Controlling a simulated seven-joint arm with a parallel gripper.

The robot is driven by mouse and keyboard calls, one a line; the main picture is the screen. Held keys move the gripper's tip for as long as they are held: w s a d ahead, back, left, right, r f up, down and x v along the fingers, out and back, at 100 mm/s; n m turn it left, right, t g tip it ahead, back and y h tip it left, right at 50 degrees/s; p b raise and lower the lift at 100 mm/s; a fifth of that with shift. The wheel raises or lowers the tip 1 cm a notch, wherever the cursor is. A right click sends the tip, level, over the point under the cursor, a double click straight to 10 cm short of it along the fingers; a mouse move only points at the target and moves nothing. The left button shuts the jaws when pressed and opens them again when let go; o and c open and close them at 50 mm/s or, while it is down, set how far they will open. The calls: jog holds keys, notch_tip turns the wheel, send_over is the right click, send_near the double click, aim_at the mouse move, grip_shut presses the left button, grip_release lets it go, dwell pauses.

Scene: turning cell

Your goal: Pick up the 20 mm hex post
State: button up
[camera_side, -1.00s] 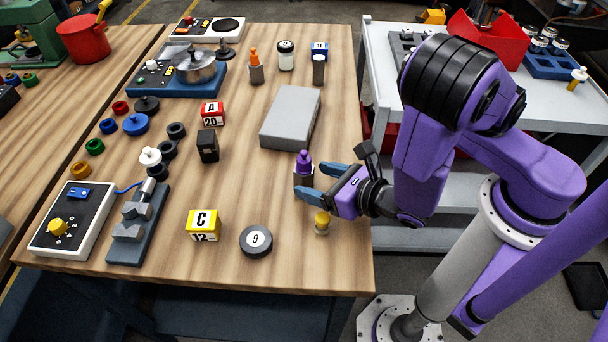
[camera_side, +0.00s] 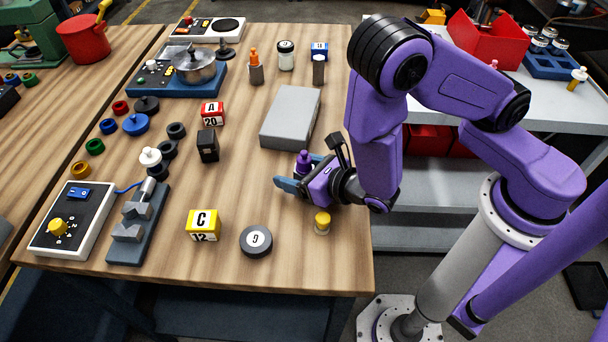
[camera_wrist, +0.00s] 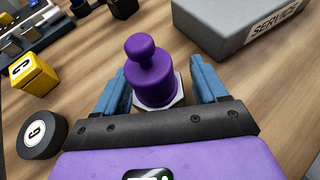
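A post with a purple knobbed top (camera_side: 303,159) stands upright on the table. In the wrist view the purple top (camera_wrist: 151,82) covers most of a pale grey base with hexagonal edges. My gripper (camera_side: 299,172) is low over the table with its blue fingers on either side of the post. In the wrist view my gripper (camera_wrist: 158,66) is open, the post between its fingers, and a gap shows at each side. The lower part of the post is hidden by the gripper in the side view. I cannot read a size on it.
A grey box (camera_side: 291,118) lies just behind the post. A small yellow-topped post (camera_side: 322,222) stands close in front of my gripper. A black disc (camera_side: 256,241) and a yellow block (camera_side: 203,226) are to the front left.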

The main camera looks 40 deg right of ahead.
grip_shut()
jog(key=shift+r, duration=0.1)
